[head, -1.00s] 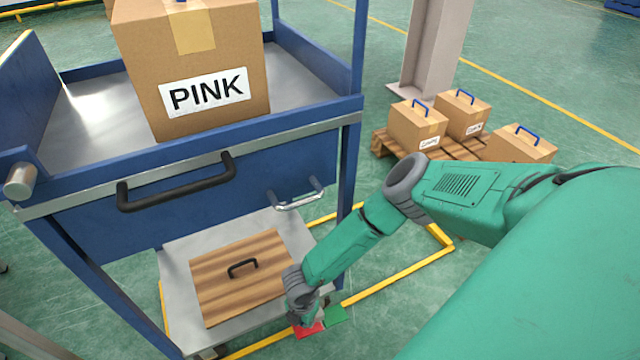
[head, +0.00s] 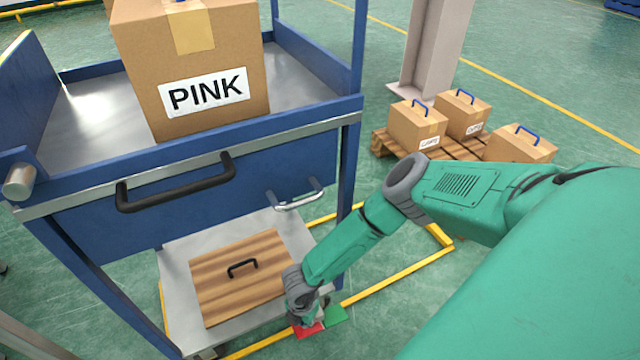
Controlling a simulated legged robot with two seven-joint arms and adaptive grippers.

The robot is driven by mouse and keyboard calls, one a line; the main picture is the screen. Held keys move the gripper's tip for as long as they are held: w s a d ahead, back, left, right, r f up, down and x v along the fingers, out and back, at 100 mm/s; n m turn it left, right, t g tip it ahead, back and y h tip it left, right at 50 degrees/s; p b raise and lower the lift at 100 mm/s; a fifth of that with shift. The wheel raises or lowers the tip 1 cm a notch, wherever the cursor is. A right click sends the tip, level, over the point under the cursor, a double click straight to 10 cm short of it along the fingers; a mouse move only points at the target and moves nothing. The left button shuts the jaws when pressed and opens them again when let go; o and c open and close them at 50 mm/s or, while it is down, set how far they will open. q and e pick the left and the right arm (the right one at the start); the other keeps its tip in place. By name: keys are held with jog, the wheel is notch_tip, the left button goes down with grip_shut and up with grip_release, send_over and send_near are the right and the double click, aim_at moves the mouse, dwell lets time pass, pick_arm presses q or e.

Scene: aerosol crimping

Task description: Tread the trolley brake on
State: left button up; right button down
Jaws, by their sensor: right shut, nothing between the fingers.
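The blue trolley (head: 185,210) stands at the left, with a silver push bar and a black drawer handle. Near its lower right corner is a brake pedal with a red part (head: 309,331) and a green part (head: 335,315). My right gripper (head: 312,322) reaches down to the pedal with its fingers shut and empty. It is over the red part, close to the green part. Whether it touches or presses the pedal I cannot tell, as the wrist hides part of it. My left gripper is not in view.
A cardboard box labelled PINK (head: 190,60) stands on the trolley's top tray. A wooden board (head: 240,285) with a black handle lies on the lower shelf. A pallet (head: 380,143) with handled boxes and a grey column (head: 436,45) stand behind right. Yellow lines mark the floor.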

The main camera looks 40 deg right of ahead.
jog(key=shift+f, duration=0.15)
jog(key=shift+f+b, duration=0.75)
jog(key=shift+f, duration=1.15)
jog(key=shift+r, duration=0.1)
notch_tip(320, 180, up, 8)
jog(key=p, duration=0.8)
